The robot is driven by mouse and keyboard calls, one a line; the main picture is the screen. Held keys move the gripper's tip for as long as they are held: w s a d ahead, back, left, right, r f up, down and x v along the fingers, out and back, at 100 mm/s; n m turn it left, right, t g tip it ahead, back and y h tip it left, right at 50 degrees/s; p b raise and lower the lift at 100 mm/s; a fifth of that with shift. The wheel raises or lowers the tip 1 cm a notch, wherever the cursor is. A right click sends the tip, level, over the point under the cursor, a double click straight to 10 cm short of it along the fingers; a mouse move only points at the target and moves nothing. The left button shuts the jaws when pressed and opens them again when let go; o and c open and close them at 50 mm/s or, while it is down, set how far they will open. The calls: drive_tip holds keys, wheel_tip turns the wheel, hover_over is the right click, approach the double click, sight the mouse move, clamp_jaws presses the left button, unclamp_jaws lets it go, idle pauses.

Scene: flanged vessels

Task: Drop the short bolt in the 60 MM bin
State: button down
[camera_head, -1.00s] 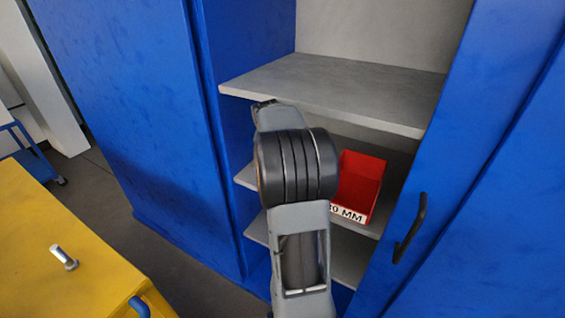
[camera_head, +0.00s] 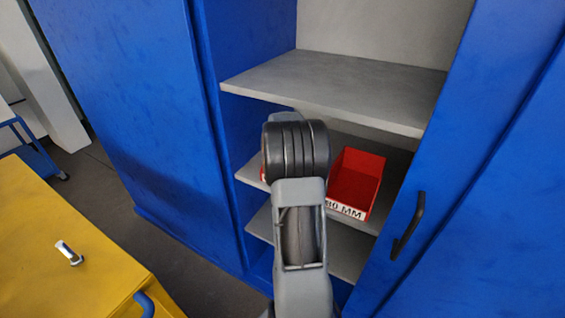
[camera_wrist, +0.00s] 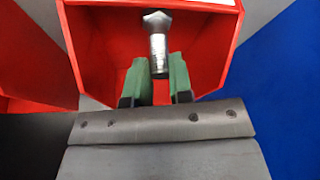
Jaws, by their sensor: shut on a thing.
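My gripper (camera_wrist: 158,88) has its green fingers shut on a short silver bolt (camera_wrist: 157,48) with a hex head, seen in the wrist view. The bolt is over the open inside of a red bin (camera_wrist: 88,50). In the head view my arm hides the gripper and the held bolt. A sliver of a red bin (camera_head: 262,173) shows left of my arm there.
Another red bin (camera_head: 357,182), its partly hidden label reading like "80 MM", stands on a grey shelf (camera_head: 355,221) in the blue cabinet. A grey shelf (camera_head: 330,85) lies above. A second bolt (camera_head: 69,253) is on the yellow cart top (camera_head: 40,285).

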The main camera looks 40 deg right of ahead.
drive_tip(key=shift+f+b, duration=0.5)
drive_tip(key=shift+b, duration=0.05)
drive_tip(key=shift+f, duration=0.1)
drive_tip(key=c, duration=1)
unclamp_jaws()
